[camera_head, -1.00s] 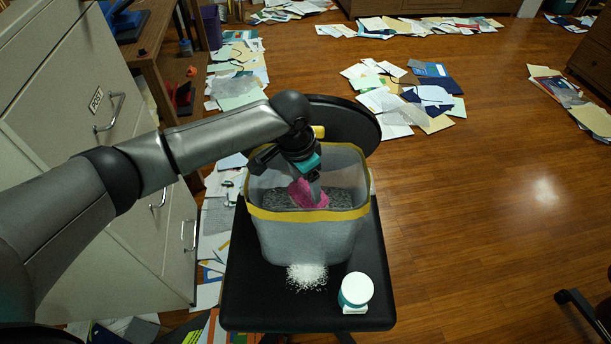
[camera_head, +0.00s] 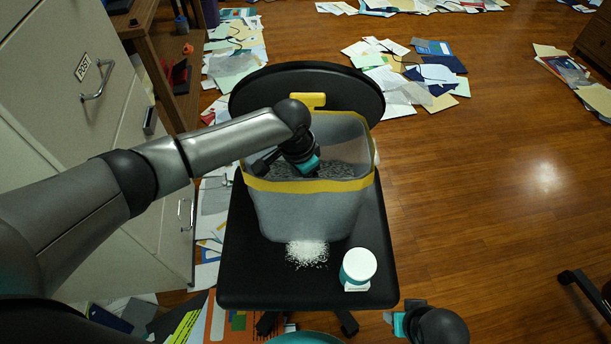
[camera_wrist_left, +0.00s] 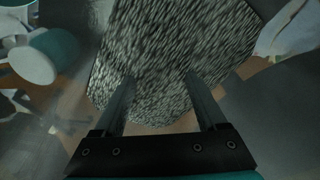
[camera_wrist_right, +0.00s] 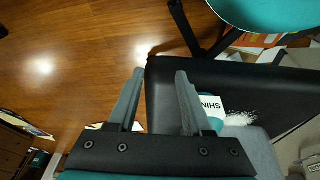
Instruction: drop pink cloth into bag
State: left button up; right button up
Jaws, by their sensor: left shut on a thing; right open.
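The bag (camera_head: 310,212) is a grey, see-through liner with a yellow rim, upright on the black chair seat. Grey shredded paper lies inside it and fills much of the left wrist view (camera_wrist_left: 165,55). My left gripper (camera_head: 306,172) points down inside the bag's mouth. In the left wrist view its fingers (camera_wrist_left: 161,78) stand apart over the shreds, with nothing visible between them. The pink cloth is not visible in any current view. My right gripper (camera_head: 398,320) is low at the front right, beside the chair; its fingers (camera_wrist_right: 160,74) are apart and empty.
A white-lidded jar (camera_head: 358,265) and a pile of white shreds (camera_head: 307,252) sit on the seat (camera_head: 245,285) in front of the bag. The chair back (camera_head: 350,85) rises behind it. A cabinet (camera_head: 110,150) stands left. Papers litter the floor; the right floor is mostly clear.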

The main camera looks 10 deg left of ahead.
pick_arm(q)
notch_tip(320, 180, down, 2)
jog(key=shift+f+b, duration=0.25)
jog(key=shift+b, duration=0.3)
jog(key=shift+f+b, duration=0.35)
jog(key=shift+f, duration=0.35)
pick_arm(e)
jog(key=shift+t, duration=0.4)
jog(key=shift+w+a+r, duration=0.1)
jog(key=shift+w+r, duration=0.1)
jog(key=shift+r, duration=0.5)
jog(key=shift+w+d+r, duration=0.1)
jog(key=shift+w+r, duration=0.15)
jog(key=shift+r, duration=0.5)
jog(key=shift+w+a+r, duration=0.1)
jog(key=shift+w+r, duration=0.1)
jog(key=shift+r, duration=0.5)
pick_arm(q)
jog(key=shift+f, duration=0.15)
pick_arm(e)
jog(key=shift+f, duration=0.1)
